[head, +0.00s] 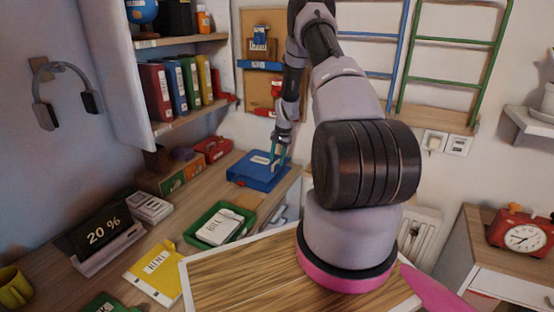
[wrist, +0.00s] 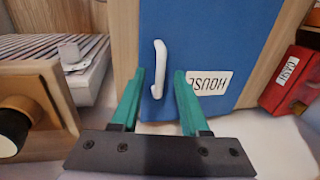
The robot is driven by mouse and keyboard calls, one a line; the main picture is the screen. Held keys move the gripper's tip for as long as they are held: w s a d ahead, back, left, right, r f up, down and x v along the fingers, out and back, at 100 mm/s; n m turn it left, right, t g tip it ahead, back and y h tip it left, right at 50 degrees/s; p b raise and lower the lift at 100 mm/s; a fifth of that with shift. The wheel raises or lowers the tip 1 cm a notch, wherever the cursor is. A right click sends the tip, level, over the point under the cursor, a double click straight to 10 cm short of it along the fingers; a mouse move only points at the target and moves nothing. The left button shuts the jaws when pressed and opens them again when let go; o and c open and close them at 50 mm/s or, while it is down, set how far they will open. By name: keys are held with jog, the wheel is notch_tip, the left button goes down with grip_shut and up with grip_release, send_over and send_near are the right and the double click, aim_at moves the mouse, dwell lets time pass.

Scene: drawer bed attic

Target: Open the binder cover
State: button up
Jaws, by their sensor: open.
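The blue binder (head: 245,172) lies flat at the far end of the desk in the head view. In the wrist view its blue cover (wrist: 205,35) fills the middle, with a white label (wrist: 211,83) reading HOUSE, upside down, and a white hook-shaped handle (wrist: 157,68). The cover looks closed. My gripper (head: 279,161) is over the binder's right part in the head view. In the wrist view my gripper (wrist: 158,75) is open with green fingers, one on each side of the handle in the picture. I cannot tell whether they touch the cover.
A green tray (head: 246,226) with a white labelled item and a yellow folder (head: 155,271) lie nearer on the desk. Red items (head: 213,148) stand left of the binder. A shelf (head: 180,124) of binders rises behind. A red box (wrist: 290,78) is right in the wrist view.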

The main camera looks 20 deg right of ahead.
grip_shut()
dwell(1.4)
